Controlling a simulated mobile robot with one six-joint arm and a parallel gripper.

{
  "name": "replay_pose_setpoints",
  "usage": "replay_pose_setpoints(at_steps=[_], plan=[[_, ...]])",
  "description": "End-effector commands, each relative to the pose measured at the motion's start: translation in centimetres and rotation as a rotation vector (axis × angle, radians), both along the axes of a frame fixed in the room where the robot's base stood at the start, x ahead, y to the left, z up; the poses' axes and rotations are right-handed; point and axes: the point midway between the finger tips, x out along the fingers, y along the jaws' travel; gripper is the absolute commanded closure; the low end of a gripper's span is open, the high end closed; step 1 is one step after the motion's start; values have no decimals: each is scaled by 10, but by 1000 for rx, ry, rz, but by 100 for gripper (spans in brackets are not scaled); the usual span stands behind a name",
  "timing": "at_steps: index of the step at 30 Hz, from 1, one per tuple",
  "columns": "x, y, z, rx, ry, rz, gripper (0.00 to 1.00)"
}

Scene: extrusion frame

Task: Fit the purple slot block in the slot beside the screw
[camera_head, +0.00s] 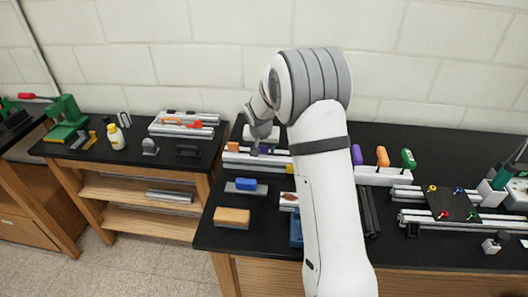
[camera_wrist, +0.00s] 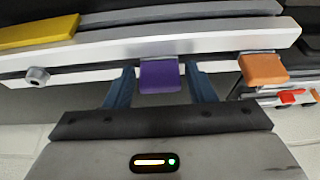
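The purple slot block (camera_wrist: 160,76) sits at the edge of a silver extrusion bar (camera_wrist: 100,55) in the wrist view, between the two blue fingers of my gripper (camera_wrist: 160,70). Thin gaps seem to show on both sides of it, so the fingers look open around it. How deep the block sits in the slot is hidden. The screw (camera_wrist: 37,76) is on the same bar, to the left of the block and apart from it. In the head view my gripper (camera_head: 256,148) is low over the extrusion frame (camera_head: 240,160), and the block is mostly hidden.
An orange block (camera_wrist: 263,69) is on the bar to the right, and a yellow block (camera_wrist: 38,31) lies left. In the head view, a blue block (camera_head: 246,184) and a wooden-coloured brick (camera_head: 232,216) are in front. Purple, orange and green handled pieces stand right of my arm.

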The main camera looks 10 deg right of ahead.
Motion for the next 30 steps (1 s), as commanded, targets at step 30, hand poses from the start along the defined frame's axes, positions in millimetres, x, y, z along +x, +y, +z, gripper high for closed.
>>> replay_pose_setpoints(at_steps=[30], plan=[[1,-1,56,1,-6,-2,87]])
